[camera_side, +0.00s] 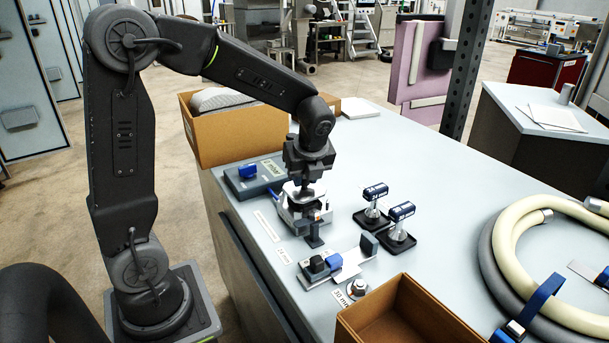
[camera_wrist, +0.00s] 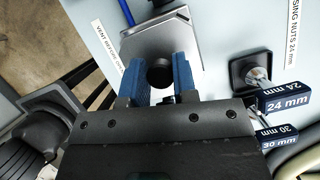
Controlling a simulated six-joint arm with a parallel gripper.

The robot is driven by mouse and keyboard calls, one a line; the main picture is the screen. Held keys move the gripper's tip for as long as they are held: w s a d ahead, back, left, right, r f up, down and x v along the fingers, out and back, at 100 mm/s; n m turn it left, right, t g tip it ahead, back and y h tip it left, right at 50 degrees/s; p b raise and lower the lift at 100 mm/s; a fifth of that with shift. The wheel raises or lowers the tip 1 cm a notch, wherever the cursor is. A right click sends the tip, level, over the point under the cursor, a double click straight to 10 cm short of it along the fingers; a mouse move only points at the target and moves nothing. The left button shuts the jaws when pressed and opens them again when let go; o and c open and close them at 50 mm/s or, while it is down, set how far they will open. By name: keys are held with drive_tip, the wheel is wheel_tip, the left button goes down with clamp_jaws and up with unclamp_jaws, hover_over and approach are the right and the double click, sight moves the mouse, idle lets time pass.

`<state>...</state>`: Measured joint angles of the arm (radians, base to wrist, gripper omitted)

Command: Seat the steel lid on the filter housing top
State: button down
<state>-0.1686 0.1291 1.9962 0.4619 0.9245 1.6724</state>
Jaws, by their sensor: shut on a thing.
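My gripper (camera_side: 311,188) points down over the filter housing (camera_side: 296,214) near the left edge of the bench. In the wrist view its two blue fingers (camera_wrist: 160,76) are shut on the dark round knob of the steel lid (camera_wrist: 150,43). The lid is a bright plate with rounded corners, and it also shows in the side view (camera_side: 291,189). It is at the housing top, roughly level. The fingers and the lid hide the seam, so I cannot tell whether the lid is touching the housing or slightly above it.
A grey box with a blue part (camera_side: 250,178) stands behind the housing. Two socket tools labelled 24 mm (camera_side: 374,191) and 30 mm (camera_side: 402,211) stand to the right. A clamp fixture (camera_side: 335,264) and a cardboard bin (camera_side: 410,312) are in front. Hoses (camera_side: 520,215) lie far right.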

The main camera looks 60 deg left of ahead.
drive_tip(key=shift+f, duration=1.05)
idle(0.9)
drive_tip(key=shift+c, duration=2.2)
unclamp_jaws()
drive_tip(key=shift+r, duration=3.5)
